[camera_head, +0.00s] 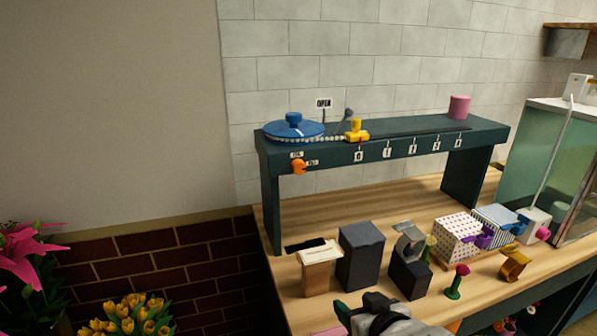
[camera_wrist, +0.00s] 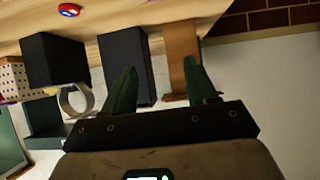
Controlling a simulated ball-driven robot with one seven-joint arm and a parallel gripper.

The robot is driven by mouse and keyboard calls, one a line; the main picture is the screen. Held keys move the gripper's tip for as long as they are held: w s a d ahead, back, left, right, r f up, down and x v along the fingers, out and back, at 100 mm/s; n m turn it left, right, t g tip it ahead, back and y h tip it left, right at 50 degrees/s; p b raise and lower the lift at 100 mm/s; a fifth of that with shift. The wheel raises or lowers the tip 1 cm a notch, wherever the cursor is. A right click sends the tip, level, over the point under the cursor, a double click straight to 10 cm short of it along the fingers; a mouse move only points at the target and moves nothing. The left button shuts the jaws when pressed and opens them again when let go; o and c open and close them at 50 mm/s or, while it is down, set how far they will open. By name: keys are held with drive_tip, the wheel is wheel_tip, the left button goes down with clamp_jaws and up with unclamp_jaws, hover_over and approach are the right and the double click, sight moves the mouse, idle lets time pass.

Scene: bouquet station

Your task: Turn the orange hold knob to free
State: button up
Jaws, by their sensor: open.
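The orange hold knob (camera_head: 299,167) is on the front face of the dark green raised shelf (camera_head: 390,147), near its left end. Small white labels sit above it and to its right; their lettering is too small to read surely. The knob's pointed side seems to face right, toward the right label. My gripper (camera_head: 362,308) is at the bottom of the head view, low and well apart from the knob. In the wrist view my gripper (camera_wrist: 160,70) is open with nothing held between its green fingers. The knob is not visible in the wrist view.
A blue lidded wheel (camera_head: 293,125) and a yellow slider (camera_head: 356,131) are on the shelf. Below stand a tan box (camera_head: 318,270), a dark box (camera_head: 361,255) and a tape dispenser (camera_head: 409,270). Patterned boxes (camera_head: 460,235) stand right. Flowers (camera_head: 130,314) are lower left.

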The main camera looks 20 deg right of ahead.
sight(300, 168)
drive_tip(key=w+a+r+t, duration=0.25)
drive_tip(key=w+r, duration=0.25)
drive_tip(key=r, duration=0.5)
drive_tip(key=w+a+r+t, duration=0.2)
drive_tip(key=w+r+t, duration=0.25)
drive_tip(key=r, duration=0.45)
drive_tip(key=shift+g, duration=0.4)
drive_tip(key=w+p, duration=0.1)
drive_tip(key=w, duration=1)
drive_tip(key=shift+d+r+p, duration=0.1)
drive_tip(key=shift+p, duration=0.2)
drive_tip(key=shift+c, duration=0.5)
drive_tip(key=c, duration=0.9)
drive_tip(key=shift+c, duration=0.2)
